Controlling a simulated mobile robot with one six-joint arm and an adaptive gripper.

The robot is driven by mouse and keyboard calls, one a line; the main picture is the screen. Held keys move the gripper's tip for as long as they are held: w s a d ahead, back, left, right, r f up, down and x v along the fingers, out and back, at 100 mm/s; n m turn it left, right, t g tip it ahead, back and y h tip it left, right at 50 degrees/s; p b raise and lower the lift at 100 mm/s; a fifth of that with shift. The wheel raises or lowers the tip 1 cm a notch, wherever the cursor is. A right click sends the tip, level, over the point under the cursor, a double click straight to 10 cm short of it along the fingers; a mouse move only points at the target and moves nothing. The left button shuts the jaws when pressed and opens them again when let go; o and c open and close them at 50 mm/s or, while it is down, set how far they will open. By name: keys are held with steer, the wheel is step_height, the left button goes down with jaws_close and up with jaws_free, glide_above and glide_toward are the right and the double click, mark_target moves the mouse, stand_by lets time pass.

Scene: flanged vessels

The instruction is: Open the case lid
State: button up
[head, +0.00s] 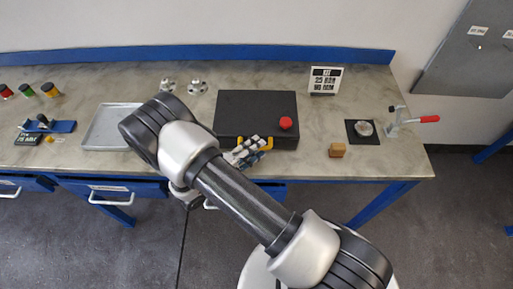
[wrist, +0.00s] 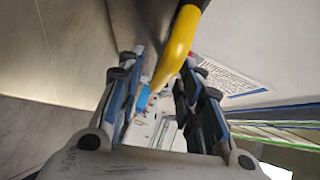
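The closed case (head: 256,108) is a flat black box on the bench, with a red knob (head: 286,123) on top at its right. A yellow handle (head: 268,143) shows at its front edge. My gripper (head: 258,142) is at the front of the case, close to this handle. In the wrist view the yellow handle (wrist: 182,38) crosses the space at the fingertips of my gripper (wrist: 163,72). The two fingers stand apart, with gaps visible beside the handle, so the gripper looks open. Whether a fingertip touches the handle, I cannot tell.
A grey tray (head: 112,128) lies left of the case. Flanged metal parts (head: 198,86) and a sign (head: 324,80) stand behind. To the right are a small wooden block (head: 337,150), a black plate with a metal disc (head: 364,129) and a red-handled clamp (head: 400,122).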

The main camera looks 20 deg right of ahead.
steer(key=shift+w+d, duration=0.2)
steer(key=shift+d, duration=0.2)
steer(key=shift+c, duration=0.2)
jaws_close()
stand_by(0.4)
